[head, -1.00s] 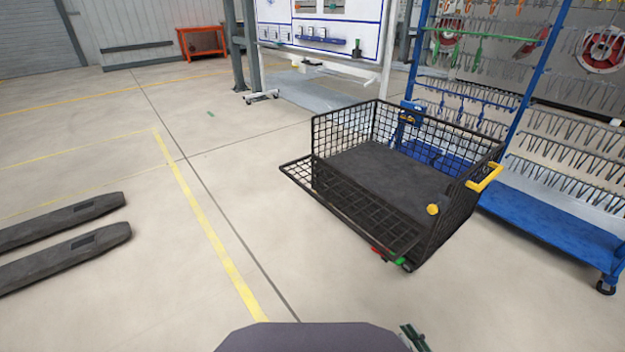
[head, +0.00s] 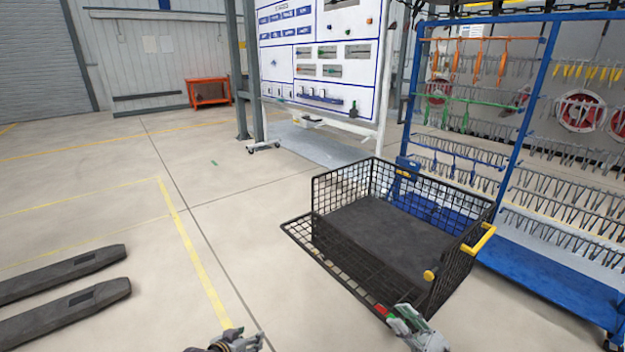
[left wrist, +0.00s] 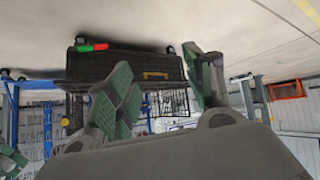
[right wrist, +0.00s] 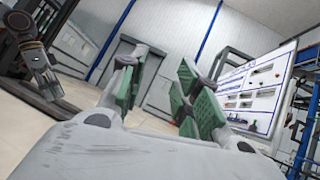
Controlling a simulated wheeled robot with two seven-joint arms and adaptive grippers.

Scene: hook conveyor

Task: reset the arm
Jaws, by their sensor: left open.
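My left gripper (head: 235,343) shows at the bottom edge of the head view, low over bare floor and partly cut off. In the left wrist view its green-padded fingers (left wrist: 165,75) are spread with nothing between them. My right gripper (head: 412,325) is at the bottom of the head view, overlapping the near corner of the black wire cart (head: 385,235); whether it touches the cart cannot be told. In the right wrist view its fingers (right wrist: 158,72) are apart and empty.
The cart has a yellow handle (head: 478,240) and a lowered mesh front. A blue hook rack (head: 555,275) stands behind it at right. A white-blue board (head: 325,60) and orange table (head: 207,92) are farther back. Dark forks (head: 65,290) lie at left; middle floor is clear.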

